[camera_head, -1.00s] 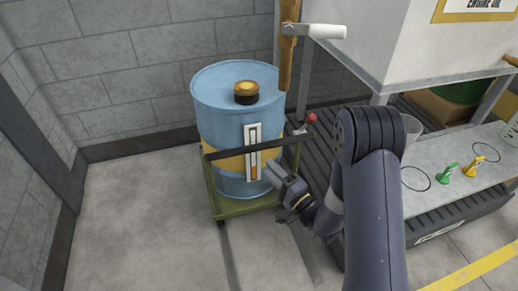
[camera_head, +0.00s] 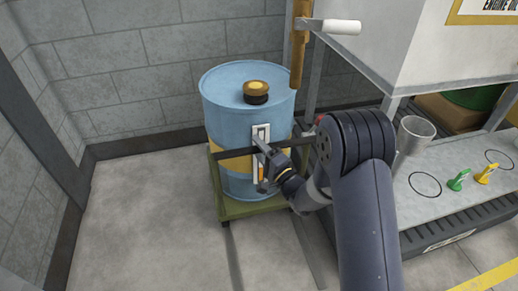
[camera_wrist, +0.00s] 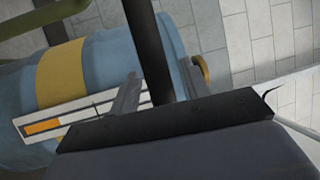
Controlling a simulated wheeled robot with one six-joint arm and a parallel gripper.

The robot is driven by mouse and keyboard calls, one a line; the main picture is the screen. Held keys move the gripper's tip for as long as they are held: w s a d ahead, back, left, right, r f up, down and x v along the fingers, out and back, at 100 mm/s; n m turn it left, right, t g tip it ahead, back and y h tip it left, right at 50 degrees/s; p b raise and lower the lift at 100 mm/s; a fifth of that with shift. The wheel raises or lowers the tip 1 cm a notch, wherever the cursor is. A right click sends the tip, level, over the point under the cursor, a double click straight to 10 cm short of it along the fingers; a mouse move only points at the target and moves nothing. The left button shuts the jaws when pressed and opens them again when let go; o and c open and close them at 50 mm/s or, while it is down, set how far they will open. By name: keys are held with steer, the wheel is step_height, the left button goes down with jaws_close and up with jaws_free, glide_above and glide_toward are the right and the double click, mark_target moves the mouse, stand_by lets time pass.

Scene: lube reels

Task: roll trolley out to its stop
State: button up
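The trolley is a low green frame (camera_head: 250,208) carrying a blue drum (camera_head: 228,115) with a yellow band and a black and yellow cap. A dark handle bar (camera_head: 228,153) crosses the drum's front; it also shows in the wrist view (camera_wrist: 148,45). My gripper (camera_head: 264,149) is at the bar, in front of the drum's gauge plate (camera_head: 257,172). In the wrist view, the bar runs between my two fingers (camera_wrist: 160,85), which look spread with a gap on each side. The far fingertip is partly hidden in the head view.
Two dark floor tracks (camera_head: 233,255) run forward from the trolley. A bench (camera_head: 425,203) with a funnel (camera_head: 412,135) and green and yellow fittings stands at the right. Grey block walls stand behind and left. The floor at left is clear.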

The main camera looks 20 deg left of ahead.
jaws_close()
stand_by(0.5)
